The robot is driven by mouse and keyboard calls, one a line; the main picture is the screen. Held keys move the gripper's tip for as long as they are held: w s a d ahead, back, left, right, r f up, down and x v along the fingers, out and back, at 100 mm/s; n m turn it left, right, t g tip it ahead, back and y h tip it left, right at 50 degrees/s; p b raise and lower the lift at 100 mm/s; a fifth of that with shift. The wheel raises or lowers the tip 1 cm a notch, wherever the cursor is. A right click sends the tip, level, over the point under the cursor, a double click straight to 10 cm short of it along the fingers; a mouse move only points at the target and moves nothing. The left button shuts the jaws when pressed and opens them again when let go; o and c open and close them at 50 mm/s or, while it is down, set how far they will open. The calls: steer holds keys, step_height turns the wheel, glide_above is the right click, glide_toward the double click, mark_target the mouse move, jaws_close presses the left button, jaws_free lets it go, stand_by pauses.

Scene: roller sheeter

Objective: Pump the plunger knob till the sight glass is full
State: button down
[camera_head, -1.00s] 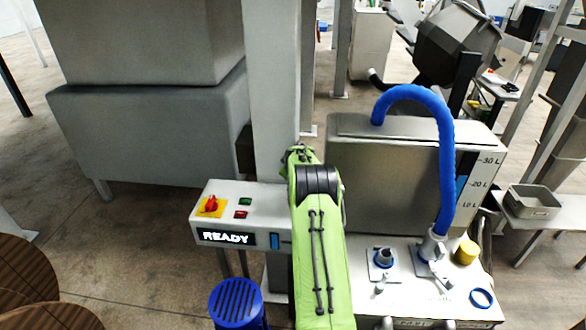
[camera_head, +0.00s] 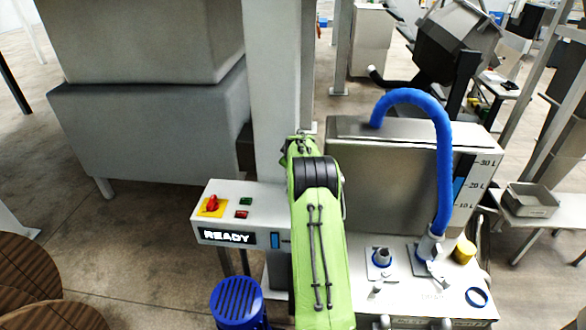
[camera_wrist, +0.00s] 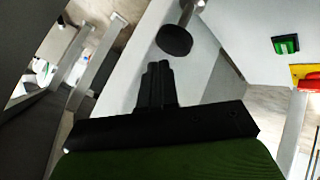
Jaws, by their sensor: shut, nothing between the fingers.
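A black round knob (camera_wrist: 174,40) on a grey metal rod shows at the top of the wrist view; I take it to be the plunger knob. My gripper (camera_wrist: 158,68) is shut and empty, its fingertips just below the knob in the picture and apparently apart from it. In the head view my green arm hides the gripper and knob. A small blue-filled window (camera_head: 275,240) sits beside the READY display. A tank gauge (camera_head: 459,190) marked 10, 20 and 30 L shows blue partway. I cannot tell which is the sight glass.
The control box has a red switch on a yellow plate (camera_head: 212,205) and small buttons. A blue hose (camera_head: 443,150) arches from the steel tank (camera_head: 385,180) to the white deck, which holds fittings and a yellow cap (camera_head: 464,250). A blue ribbed stool-like object (camera_head: 238,300) stands in front.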

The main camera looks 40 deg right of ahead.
steer(key=shift+r+p, duration=1.5)
steer(key=shift+r, duration=1.05)
